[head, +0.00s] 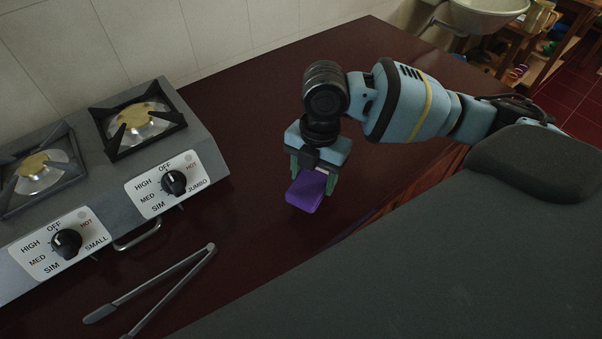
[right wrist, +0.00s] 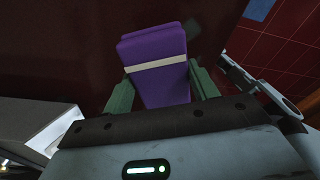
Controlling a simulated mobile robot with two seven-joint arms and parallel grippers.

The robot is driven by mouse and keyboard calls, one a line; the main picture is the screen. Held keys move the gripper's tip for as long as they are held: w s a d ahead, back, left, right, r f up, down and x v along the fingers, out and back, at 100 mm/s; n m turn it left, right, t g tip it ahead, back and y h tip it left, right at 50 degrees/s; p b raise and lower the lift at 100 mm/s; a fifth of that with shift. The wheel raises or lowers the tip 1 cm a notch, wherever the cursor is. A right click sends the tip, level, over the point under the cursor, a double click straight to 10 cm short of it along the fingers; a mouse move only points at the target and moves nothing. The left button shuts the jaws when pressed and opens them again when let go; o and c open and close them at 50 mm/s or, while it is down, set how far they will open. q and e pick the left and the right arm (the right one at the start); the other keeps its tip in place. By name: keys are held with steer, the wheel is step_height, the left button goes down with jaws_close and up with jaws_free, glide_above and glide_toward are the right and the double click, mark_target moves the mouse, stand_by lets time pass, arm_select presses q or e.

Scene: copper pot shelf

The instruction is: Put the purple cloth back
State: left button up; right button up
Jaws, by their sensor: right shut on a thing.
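The purple cloth (head: 306,193) is a small folded block at the right gripper, over the dark red counter. In the right wrist view the cloth (right wrist: 155,88) has a pale band across it and sits between the two green fingers. My right gripper (head: 313,188) is shut on the cloth and points down. Whether the cloth touches the counter is hard to tell. My left gripper is not in view.
A two-burner stove (head: 205,150) with black knobs stands at the left. Metal tongs (head: 160,287) lie on the counter (head: 255,110) in front of it. A white sink (head: 487,14) is at the top right. The counter around the cloth is clear.

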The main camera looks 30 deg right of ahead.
mark_target(301, 175)
steer(key=shift+w+a+f, duration=0.1)
steer(key=shift+w, duration=0.9)
steer(key=shift+w+a+f, duration=0.1)
steer(key=shift+w, duration=0.9)
steer(key=shift+f, duration=1.75)
steer(key=shift+f, duration=0.15)
steer(key=o, duration=0.9)
steer(key=shift+o, duration=0.2)
step_height(301, 175, up, 12)
steer(key=d, duration=0.1)
steer(key=shift+w+p, duration=0.3)
steer(key=shift+p, duration=0.05)
steer(key=shift+d, duration=0.1)
